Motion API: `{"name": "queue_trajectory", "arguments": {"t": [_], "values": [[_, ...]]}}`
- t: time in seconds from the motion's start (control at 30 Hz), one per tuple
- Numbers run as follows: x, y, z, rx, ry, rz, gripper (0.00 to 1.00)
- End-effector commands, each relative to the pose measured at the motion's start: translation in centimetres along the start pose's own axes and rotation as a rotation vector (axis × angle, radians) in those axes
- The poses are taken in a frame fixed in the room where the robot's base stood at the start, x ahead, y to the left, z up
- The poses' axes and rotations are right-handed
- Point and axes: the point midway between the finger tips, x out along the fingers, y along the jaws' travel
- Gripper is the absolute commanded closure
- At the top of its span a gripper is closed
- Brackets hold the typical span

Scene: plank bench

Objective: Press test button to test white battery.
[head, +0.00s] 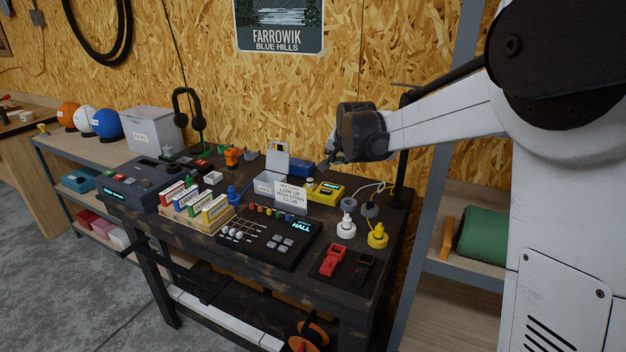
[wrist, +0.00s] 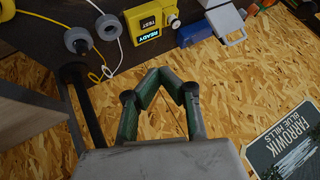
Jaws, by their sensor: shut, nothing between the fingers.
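The yellow tester (head: 325,193) stands on the dark plank bench toward the back right. In the wrist view the tester (wrist: 151,33) shows a lit READY display and a TEST label. A small white piece (head: 309,184) shows beside the tester in the head view; I cannot tell whether it is the white battery. My gripper (head: 323,168) is above and behind the tester in the head view, apart from it. In the wrist view my gripper (wrist: 158,72) has its green-padded fingertips together, with nothing between them, against the wall background.
A white sign (head: 291,194) stands just left of the tester. A dark console (head: 268,243) lies in front. A blue box (head: 300,168) and a pale tag-shaped piece (head: 277,162) are behind.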

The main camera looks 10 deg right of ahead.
Motion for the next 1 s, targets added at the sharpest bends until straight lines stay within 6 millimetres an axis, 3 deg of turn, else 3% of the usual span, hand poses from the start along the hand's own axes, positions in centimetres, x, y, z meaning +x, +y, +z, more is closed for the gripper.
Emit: {"name": "queue_trajectory", "arguments": {"t": [0.2, 0.4, 0.6, 1.0], "values": [[6.8, -1.8, -2.7, 0.096, 0.017, -0.014, 1.00], [11.2, -2.4, -3.6, 0.158, 0.028, -0.024, 1.00], [12.8, -2.4, -3.8, 0.182, 0.031, -0.027, 1.00], [12.9, -2.4, -3.7, 0.183, 0.031, -0.027, 1.00]]}}
